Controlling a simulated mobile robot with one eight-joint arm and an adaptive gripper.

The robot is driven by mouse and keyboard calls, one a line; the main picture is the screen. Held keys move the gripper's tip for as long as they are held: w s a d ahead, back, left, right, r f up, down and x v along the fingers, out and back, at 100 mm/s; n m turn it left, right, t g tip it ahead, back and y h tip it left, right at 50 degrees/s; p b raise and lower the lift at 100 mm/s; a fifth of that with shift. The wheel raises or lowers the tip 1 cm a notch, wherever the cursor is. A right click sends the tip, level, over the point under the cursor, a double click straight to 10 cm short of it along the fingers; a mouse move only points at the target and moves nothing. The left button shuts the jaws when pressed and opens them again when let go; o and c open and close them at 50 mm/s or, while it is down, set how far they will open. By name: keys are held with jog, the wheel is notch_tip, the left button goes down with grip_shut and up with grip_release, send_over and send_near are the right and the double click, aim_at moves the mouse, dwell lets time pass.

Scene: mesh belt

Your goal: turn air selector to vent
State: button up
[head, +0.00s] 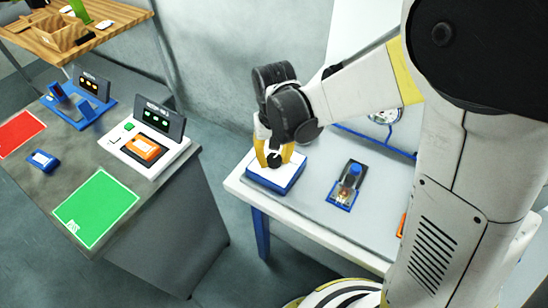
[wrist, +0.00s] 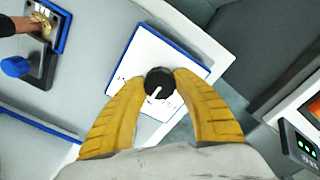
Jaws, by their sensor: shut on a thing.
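The air selector is a white-topped, blue-sided box (head: 266,184) at the left end of the white table. In the wrist view its white plate (wrist: 148,55) carries a round black knob (wrist: 159,82) with a white pointer, which points down and slightly left. Small markings sit around the knob but are too small to read. My gripper (head: 274,158) is above the box with its yellow fingers pointing down. In the wrist view the gripper (wrist: 160,88) has a finger on each side of the knob and is shut on it.
A black and blue device with a blue knob (head: 355,169) stands to the right on the white table (head: 310,212). A grey bench (head: 150,225) at the left bears a green mat (head: 95,208), a red mat (head: 20,132) and a white tester (head: 140,165). A floor gap separates bench and table.

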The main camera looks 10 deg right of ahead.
jog(key=shift+c, duration=0.2)
jog(key=m, duration=0.4)
jog(key=shift+m, duration=0.4)
jog(key=shift+m+b, duration=0.4)
jog(key=shift+m, duration=1.5)
jog(key=o, duration=1.2)
jog(key=shift+r, duration=0.15)
